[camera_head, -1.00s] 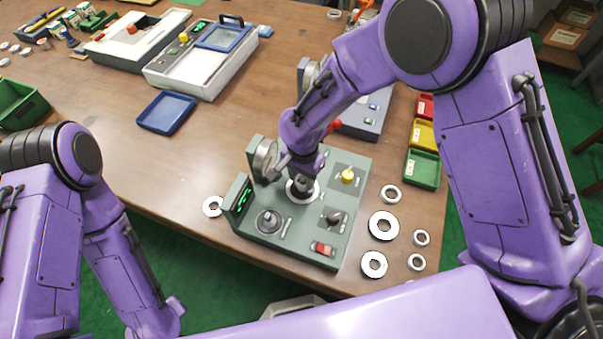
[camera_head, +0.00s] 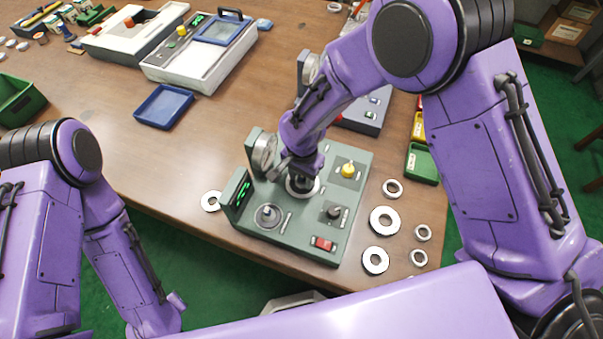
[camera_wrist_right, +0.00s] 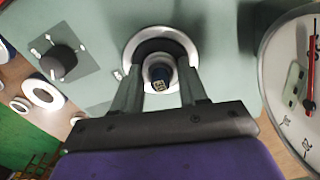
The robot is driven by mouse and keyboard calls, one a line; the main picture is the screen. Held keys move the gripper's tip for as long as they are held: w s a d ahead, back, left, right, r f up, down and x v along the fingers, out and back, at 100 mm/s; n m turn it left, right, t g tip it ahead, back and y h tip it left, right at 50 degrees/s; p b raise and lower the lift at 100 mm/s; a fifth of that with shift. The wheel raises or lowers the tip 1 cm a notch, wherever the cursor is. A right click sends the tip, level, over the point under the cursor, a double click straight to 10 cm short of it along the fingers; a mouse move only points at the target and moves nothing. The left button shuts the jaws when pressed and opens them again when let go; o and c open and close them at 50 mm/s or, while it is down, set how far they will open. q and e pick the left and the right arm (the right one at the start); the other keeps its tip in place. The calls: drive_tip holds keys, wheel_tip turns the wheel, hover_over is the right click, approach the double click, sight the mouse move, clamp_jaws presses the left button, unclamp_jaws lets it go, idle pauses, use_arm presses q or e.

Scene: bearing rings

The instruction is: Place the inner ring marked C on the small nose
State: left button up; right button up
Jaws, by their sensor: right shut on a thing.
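My right gripper (camera_head: 303,184) points down onto the green machine (camera_head: 345,215), beside its round gauge (camera_head: 264,152). In the right wrist view, the right gripper (camera_wrist_right: 160,92) has its fingers on either side of a shiny metal ring (camera_wrist_right: 160,68) and is shut on it. A dark peg with a small pale label (camera_wrist_right: 158,86) shows in the middle; I cannot read the mark. A dark round seat with a pale rim (camera_wrist_right: 160,33) lies around it. Whether the ring sits fully down is hidden. A second post (camera_head: 268,214) stands at the machine's front left. My left gripper is out of view.
Several loose rings lie right of the machine, including a large one (camera_head: 385,220); another ring (camera_head: 211,200) lies left. The machine carries a yellow knob (camera_head: 348,170), a black knob (camera_head: 334,211) and a red switch (camera_head: 323,243). A blue tray (camera_head: 163,106) lies behind, with clear table around it.

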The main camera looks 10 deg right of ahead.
drive_tip(key=o, duration=1.1)
drive_tip(key=shift+o, duration=0.2)
wheel_tip(320, 180, up, 10)
drive_tip(key=b, duration=0.1)
drive_tip(key=shift+r, duration=0.25)
